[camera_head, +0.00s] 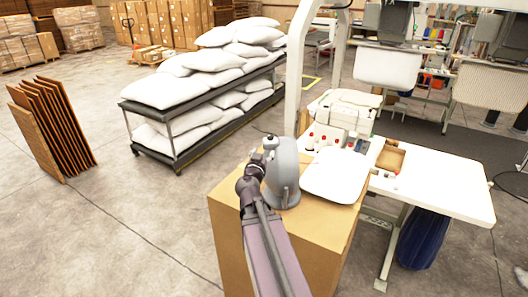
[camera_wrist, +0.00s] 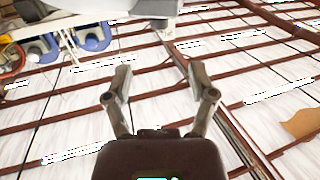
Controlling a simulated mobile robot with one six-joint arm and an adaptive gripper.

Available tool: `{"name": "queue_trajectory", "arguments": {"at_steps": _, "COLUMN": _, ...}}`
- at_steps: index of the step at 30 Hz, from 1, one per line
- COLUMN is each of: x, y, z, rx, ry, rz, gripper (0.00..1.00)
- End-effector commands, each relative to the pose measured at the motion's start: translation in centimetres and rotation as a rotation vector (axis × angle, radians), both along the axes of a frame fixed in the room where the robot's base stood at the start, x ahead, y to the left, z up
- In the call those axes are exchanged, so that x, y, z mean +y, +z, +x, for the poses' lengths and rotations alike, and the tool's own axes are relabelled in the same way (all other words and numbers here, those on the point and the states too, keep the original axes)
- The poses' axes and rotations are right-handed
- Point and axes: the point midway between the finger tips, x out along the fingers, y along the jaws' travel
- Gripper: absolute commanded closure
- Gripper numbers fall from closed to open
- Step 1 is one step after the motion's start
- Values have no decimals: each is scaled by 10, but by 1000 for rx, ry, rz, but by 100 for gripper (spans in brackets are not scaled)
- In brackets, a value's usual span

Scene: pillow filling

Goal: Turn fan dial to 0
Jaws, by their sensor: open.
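A grey rounded device (camera_head: 285,175), probably the fan, stands on a cardboard box beside the worktable. I cannot make out its dial or the dial's setting. My arm reaches up from the bottom of the head view and ends just left of the grey device, close to it or overlapping it in the picture. My gripper (camera_wrist: 159,78) is open and empty in the wrist view, with two dark fingers spread apart. The wrist view faces the ceiling beams and lights, and no dial shows between the fingers.
The cardboard box (camera_head: 285,245) meets the white worktable (camera_head: 440,190), which carries a sewing machine (camera_head: 342,112). A white pillow or pad (camera_head: 335,174) lies right of the grey device. A rack (camera_head: 190,133) of white pillows stands behind. The floor at left is largely open, with brown panels (camera_head: 52,130).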

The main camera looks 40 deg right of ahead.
Motion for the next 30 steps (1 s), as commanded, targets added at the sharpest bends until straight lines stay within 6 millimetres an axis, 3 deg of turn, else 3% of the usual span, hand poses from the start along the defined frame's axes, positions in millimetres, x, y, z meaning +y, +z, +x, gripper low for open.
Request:
{"name": "queue_trajectory", "arguments": {"at_steps": 15, "x": -3, "y": 0, "z": 4, "rx": 0, "ry": -22, "rz": 0, "gripper": 27}}
{"name": "queue_trajectory", "arguments": {"at_steps": 20, "x": -13, "y": 0, "z": 18, "rx": 0, "ry": -94, "rz": 0, "gripper": 27}}
{"name": "queue_trajectory", "arguments": {"at_steps": 30, "x": -36, "y": 0, "z": 60, "rx": 0, "ry": -396, "rz": 0, "gripper": 27}}
